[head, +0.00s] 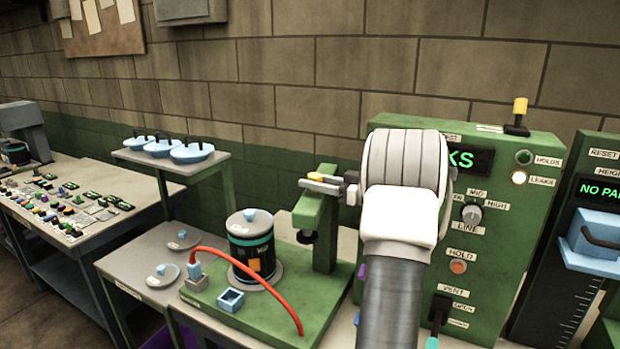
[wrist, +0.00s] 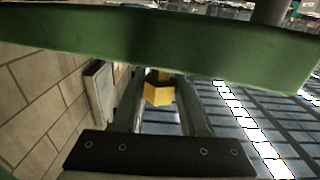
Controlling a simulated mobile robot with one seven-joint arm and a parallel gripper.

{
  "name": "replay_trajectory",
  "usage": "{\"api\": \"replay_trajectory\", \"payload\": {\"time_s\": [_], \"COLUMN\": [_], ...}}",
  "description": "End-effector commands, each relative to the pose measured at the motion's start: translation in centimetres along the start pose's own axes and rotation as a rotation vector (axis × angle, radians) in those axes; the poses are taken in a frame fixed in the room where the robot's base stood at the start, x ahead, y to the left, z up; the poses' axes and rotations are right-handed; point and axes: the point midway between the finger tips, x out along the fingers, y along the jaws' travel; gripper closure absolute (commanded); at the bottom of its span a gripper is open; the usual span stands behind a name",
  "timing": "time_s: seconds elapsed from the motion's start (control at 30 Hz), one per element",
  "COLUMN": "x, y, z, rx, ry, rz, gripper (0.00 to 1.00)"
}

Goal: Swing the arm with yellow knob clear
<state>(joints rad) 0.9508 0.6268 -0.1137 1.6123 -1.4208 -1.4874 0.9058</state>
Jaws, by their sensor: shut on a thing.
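The green swing arm (head: 312,209) sits on top of a green post behind a dark canister (head: 250,247). Its yellow knob (head: 315,176) shows at the arm's top, between the fingertips of my gripper (head: 322,184). My gripper reaches in from the right and is shut on the yellow knob. In the wrist view the yellow knob (wrist: 158,94) lies between the two fingers, and the green swing arm (wrist: 150,40) crosses the top of the picture. My wrist hides part of the green panel behind it.
A red hose (head: 258,281) curves from a blue fitting across the green base. A green panel (head: 545,215) with knobs and labels, one reading LEAKS, stands at right. A yellow-tipped piece (head: 520,107) stands on it. Blue-lidded dishes (head: 192,151) sit on a raised shelf at left.

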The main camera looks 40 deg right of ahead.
Motion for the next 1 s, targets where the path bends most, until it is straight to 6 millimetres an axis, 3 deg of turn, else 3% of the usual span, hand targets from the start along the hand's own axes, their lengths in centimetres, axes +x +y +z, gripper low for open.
{"api": "replay_trajectory", "payload": {"time_s": [0.37,0.4,0.57,0.87,1.0], "x": [-0.2,-0.2,-0.1,-0.2,-1.5], "y": [0.1,0.1,0.1,0.1,0.1], "z": [-0.1,-0.1,-0.1,0.0,0.1], "rx": [-0.002,-0.002,-0.002,-0.001,-0.002], "ry": [0.001,0.001,0.001,0.0,0.0], "rz": [-0.002,-0.002,-0.002,-0.002,-0.001], "gripper": [1.0,0.54,0.27,0.27,0.27]}}
